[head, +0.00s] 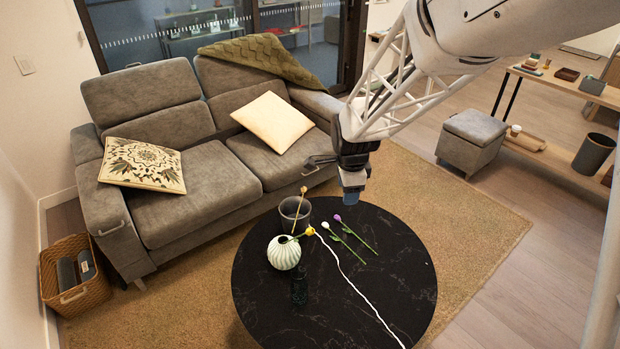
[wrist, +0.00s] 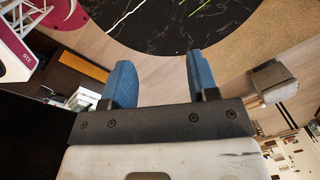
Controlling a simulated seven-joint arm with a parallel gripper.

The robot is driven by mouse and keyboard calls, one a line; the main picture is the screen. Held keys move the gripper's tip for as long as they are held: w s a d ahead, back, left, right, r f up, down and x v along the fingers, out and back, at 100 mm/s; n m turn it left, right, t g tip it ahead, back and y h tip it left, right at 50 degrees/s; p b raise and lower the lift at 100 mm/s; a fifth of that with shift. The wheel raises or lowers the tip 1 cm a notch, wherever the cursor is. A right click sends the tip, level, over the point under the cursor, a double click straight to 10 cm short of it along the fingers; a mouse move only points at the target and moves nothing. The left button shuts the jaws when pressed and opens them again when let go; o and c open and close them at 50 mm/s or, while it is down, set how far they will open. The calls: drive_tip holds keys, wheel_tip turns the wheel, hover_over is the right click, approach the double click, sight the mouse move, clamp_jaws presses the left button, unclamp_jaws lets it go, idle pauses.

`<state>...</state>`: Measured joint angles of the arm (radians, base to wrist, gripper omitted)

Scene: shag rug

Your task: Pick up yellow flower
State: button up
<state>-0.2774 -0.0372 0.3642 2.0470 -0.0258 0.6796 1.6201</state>
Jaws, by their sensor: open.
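The yellow flower (head: 309,232) is at the back left of the round black table (head: 398,282). Its stem runs left to the ribbed white vase (head: 284,253); I cannot tell whether it is in the vase's mouth or lying across it. A white flower (head: 326,226) and a purple flower (head: 338,218) lie just to the right, with green stems. My gripper (head: 354,184) is above and behind the table's back edge, apart from the flowers. In the wrist view my gripper (wrist: 162,82) has its blue fingers wide apart with nothing between them. No flower is clear there.
A dark grey pot (head: 294,214) with a tan-headed stem stands behind the white vase. A dark glass object (head: 299,289) stands in front of it. A thin white line crosses the tabletop. A grey sofa (head: 215,185) is behind; the table's right side is clear.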

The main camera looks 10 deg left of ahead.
drive_tip(key=w+a+f+m, duration=0.2)
drive_tip(key=a+f, duration=0.2)
drive_tip(key=f, duration=0.2)
drive_tip(key=w+a+f+m, duration=0.2)
drive_tip(key=a+f+m, duration=0.1)
drive_tip(key=f, duration=0.3)
drive_tip(key=w+a+f+m, duration=0.2)
drive_tip(key=w+a+f, duration=0.1)
drive_tip(key=a+f, duration=0.2)
drive_tip(key=shift+a+f+g, duration=0.2)
drive_tip(key=shift+f, duration=0.35)
drive_tip(key=shift+a+f+g, duration=0.15)
drive_tip(key=shift+f+g, duration=0.05)
drive_tip(key=shift+f, duration=0.35)
drive_tip(key=shift+f, duration=0.1)
drive_tip(key=shift+f, duration=1.2)
drive_tip(key=shift+f, duration=2.6)
clamp_jaws()
